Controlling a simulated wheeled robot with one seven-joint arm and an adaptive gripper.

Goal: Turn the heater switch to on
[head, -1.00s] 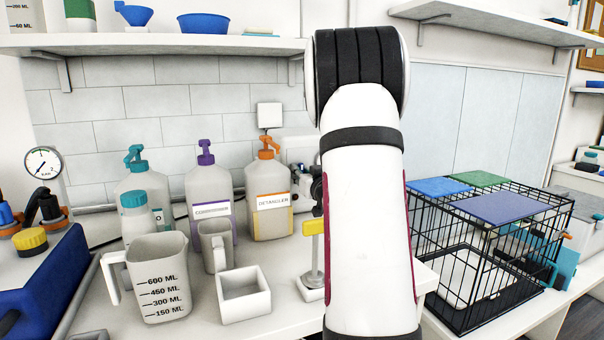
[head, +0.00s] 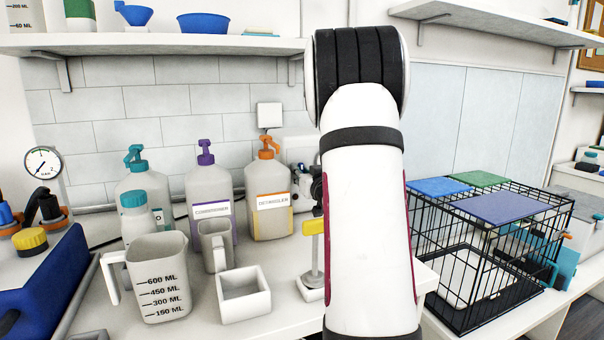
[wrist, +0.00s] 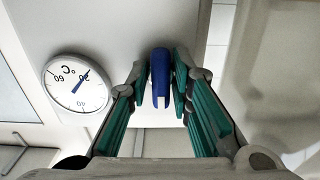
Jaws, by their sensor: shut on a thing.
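A blue switch lever (wrist: 160,78) sticks out from a pale grey panel (wrist: 125,32) in the wrist view. My gripper (wrist: 163,98) has its teal-padded fingers on both sides of the lever, closed on it. A round white dial marked °C (wrist: 77,83) is on the panel to the left of the lever, and its lettering appears upside down. In the head view my own white arm covers the gripper and the lever. Part of a white appliance (head: 297,150) shows behind the arm's left edge; I cannot tell if it is the heater.
Pump bottles, one labelled detangler (head: 270,202), stand on the counter left of my arm. A measuring jug (head: 160,282), a small square pot (head: 243,296) and a yellow-handled item (head: 313,227) are near. A black wire cage (head: 487,265) is at right. A shelf (head: 150,44) hangs above.

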